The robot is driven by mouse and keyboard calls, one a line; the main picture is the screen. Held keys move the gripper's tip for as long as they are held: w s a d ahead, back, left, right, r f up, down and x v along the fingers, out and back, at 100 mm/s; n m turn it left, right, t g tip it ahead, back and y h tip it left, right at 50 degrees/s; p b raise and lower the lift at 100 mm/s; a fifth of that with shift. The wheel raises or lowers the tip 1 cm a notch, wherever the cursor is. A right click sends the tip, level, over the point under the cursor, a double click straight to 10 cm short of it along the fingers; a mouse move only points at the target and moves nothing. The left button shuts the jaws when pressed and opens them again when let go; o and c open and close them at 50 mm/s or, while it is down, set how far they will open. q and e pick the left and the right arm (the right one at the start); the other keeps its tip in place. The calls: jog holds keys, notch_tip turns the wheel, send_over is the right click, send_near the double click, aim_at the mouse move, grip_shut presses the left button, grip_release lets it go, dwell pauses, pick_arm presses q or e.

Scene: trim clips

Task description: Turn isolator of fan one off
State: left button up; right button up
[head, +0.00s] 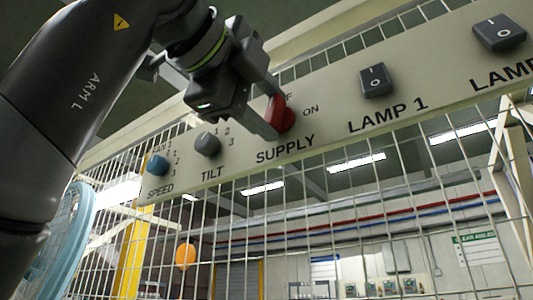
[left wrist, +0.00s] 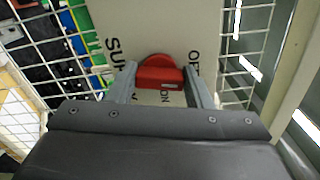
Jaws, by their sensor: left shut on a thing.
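A light panel (head: 330,115) carries a red rotary isolator knob (head: 283,114) above the label SUPPLY. ON is printed to its right, and part of OFF shows above it. My left gripper (head: 272,112) is at the panel with its fingers shut on the red knob. In the left wrist view the red knob (left wrist: 160,73) sits between the two fingertips (left wrist: 161,85). One finger and the gripper body partly hide the knob in the head view, so its exact pointing is hard to read. My right gripper is not in view.
To the right are black rocker switches, LAMP 1 (head: 376,80) and another lamp switch (head: 498,33). A wire mesh (head: 330,200) runs behind and below the panel.

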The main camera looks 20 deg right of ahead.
pick_arm(q)
jog(key=shift+f+n+b, duration=0.1)
jog(key=shift+n+b, duration=0.45)
jog(key=shift+n, duration=0.75)
jog(key=o, duration=1)
